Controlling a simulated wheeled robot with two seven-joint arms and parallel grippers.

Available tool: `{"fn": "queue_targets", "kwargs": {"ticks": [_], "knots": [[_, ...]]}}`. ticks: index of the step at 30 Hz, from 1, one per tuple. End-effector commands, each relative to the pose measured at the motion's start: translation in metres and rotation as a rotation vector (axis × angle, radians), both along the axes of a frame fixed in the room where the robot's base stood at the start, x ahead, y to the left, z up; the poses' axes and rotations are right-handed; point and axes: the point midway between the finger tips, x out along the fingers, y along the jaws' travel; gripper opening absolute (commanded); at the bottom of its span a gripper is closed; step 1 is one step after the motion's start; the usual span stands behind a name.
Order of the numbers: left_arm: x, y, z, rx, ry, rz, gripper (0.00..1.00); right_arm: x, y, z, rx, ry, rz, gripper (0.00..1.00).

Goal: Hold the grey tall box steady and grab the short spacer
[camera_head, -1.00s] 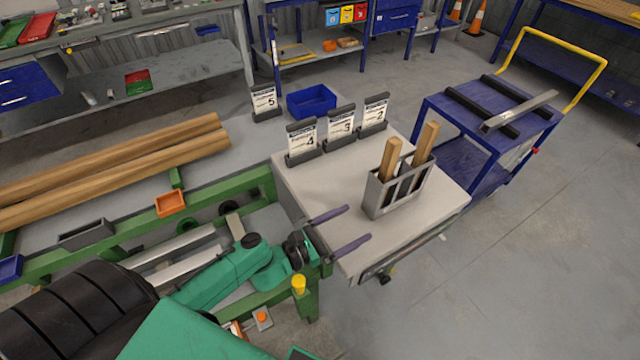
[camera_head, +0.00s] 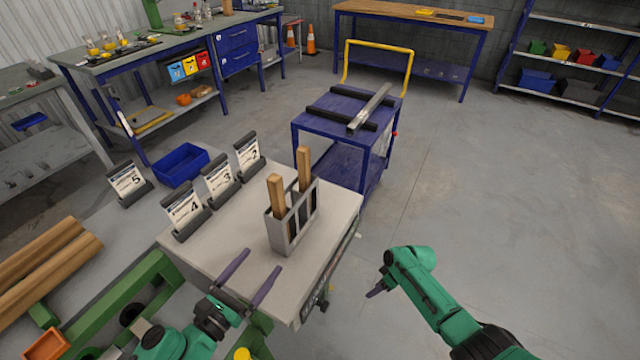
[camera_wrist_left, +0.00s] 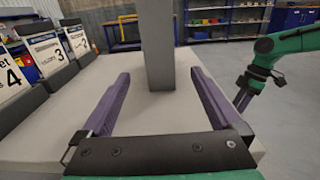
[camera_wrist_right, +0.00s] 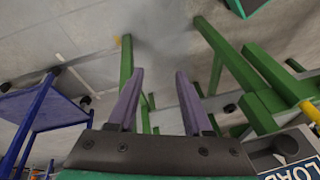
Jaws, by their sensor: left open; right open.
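The grey tall box (camera_head: 279,236) stands upright on the light table (camera_head: 225,254). Two wooden spacers stick up from it, a front one (camera_head: 276,194) and a back one (camera_head: 304,168); their lower parts are hidden, so I cannot tell which is shorter. My left gripper (camera_head: 264,261) is open and empty just in front of the box, low over the table. In the left wrist view the box (camera_wrist_left: 157,45) stands centred between the fingertips, apart from both fingers. My right gripper (camera_head: 374,292) is open and empty, out over the floor right of the table.
Number cards (camera_head: 184,208) stand along the table's left edge, beside a blue bin (camera_head: 181,165). A blue cart (camera_head: 335,125) with bars on top stands behind the table. The floor to the right is clear. Green frame legs (camera_wrist_right: 125,60) show in the right wrist view.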

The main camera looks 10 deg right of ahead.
Motion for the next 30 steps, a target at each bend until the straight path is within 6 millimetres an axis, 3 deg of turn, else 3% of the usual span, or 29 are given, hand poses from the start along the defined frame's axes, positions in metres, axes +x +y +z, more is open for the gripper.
{"fn": "queue_targets", "kwargs": {"ticks": [1, 3, 6, 10, 15, 18, 21, 26, 30], "knots": [[0.000, 0.000, 0.000, 0.000, 0.000, 0.000, 0.97, 0.024, 0.008, 0.031, 0.035, -0.027, 0.076, 0.50], [0.000, 0.000, 0.000, 0.000, 0.000, 0.000, 0.97, 0.046, 0.024, 0.076, 0.095, -0.054, 0.210, 0.50], [0.000, 0.000, 0.000, 0.000, 0.000, 0.000, 0.97, 0.065, 0.045, 0.144, 0.173, -0.098, 0.432, 0.50], [0.000, 0.000, 0.000, 0.000, 0.000, 0.000, 0.97, 0.074, 0.074, 0.235, 0.273, -0.180, 0.731, 0.50], [0.000, 0.000, 0.000, 0.000, 0.000, 0.000, 0.97, 0.086, 0.132, 0.329, 0.425, -0.336, 0.884, 0.50], [0.000, 0.000, 0.000, 0.000, 0.000, 0.000, 0.97, 0.084, 0.152, 0.364, 0.484, -0.388, 0.939, 0.50], [0.001, 0.000, 0.000, 0.000, 0.000, 0.000, 0.97, 0.082, 0.161, 0.380, 0.512, -0.408, 0.964, 0.50], [0.015, -0.010, 0.001, 0.000, -0.004, -0.001, 0.97, 0.081, 0.163, 0.382, 0.521, -0.411, 0.968, 0.50], [0.041, -0.029, 0.002, -0.001, -0.006, -0.002, 0.97, 0.081, 0.163, 0.382, 0.520, -0.410, 0.966, 0.50]]}}
